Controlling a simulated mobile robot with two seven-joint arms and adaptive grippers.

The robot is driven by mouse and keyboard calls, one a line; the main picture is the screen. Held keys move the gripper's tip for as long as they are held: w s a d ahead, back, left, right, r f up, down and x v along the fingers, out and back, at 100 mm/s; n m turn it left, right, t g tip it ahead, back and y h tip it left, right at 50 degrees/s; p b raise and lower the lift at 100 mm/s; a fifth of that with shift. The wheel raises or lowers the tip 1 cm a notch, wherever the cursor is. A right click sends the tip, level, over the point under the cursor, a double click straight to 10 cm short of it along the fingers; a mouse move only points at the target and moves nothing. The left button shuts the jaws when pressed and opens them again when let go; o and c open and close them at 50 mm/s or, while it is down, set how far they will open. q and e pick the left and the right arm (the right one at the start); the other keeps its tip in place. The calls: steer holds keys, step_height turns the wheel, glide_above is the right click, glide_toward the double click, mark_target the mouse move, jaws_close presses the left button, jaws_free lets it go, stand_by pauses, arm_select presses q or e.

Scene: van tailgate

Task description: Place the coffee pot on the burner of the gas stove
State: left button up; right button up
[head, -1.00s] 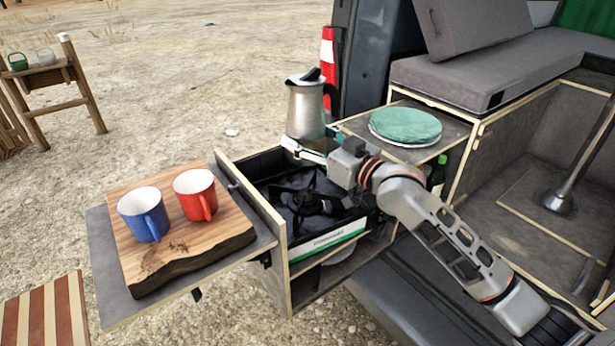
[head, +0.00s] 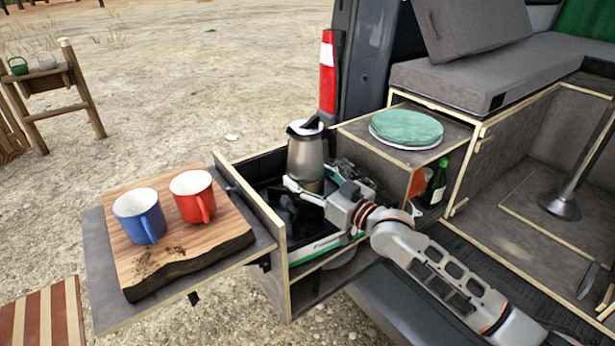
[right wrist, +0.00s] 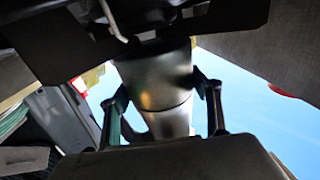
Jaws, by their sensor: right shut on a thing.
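The coffee pot (head: 306,158) is a metal moka pot with a black lid knob and handle. It is upright over the gas stove (head: 270,188), which sits in the pulled-out drawer. My right gripper (head: 312,188) is shut on the pot's lower body, one finger on each side. The right wrist view also shows the pot (right wrist: 158,85) between the two fingers. The gripper and pot hide most of the burner, and I cannot tell whether the pot's base touches it. My left gripper is not in view.
A wooden board (head: 190,255) with a blue mug (head: 140,214) and a red mug (head: 192,196) lies on the side shelf left of the stove. A cabinet (head: 375,148) with green plates (head: 406,128) stands right of the pot. A green bottle (head: 436,182) is inside it.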

steer(key=shift+r, duration=0.15)
steer(key=shift+s+f, duration=0.1)
steer(key=shift+f, duration=0.65)
steer(key=o, duration=2)
steer(key=shift+f, duration=0.25)
steer(key=shift+o, duration=0.2)
steer(key=shift+r, duration=0.15)
steer(key=shift+r, duration=0.25)
steer(key=v, duration=1.2)
steer(key=shift+r+p, duration=0.3)
steer(key=shift+r, duration=0.25)
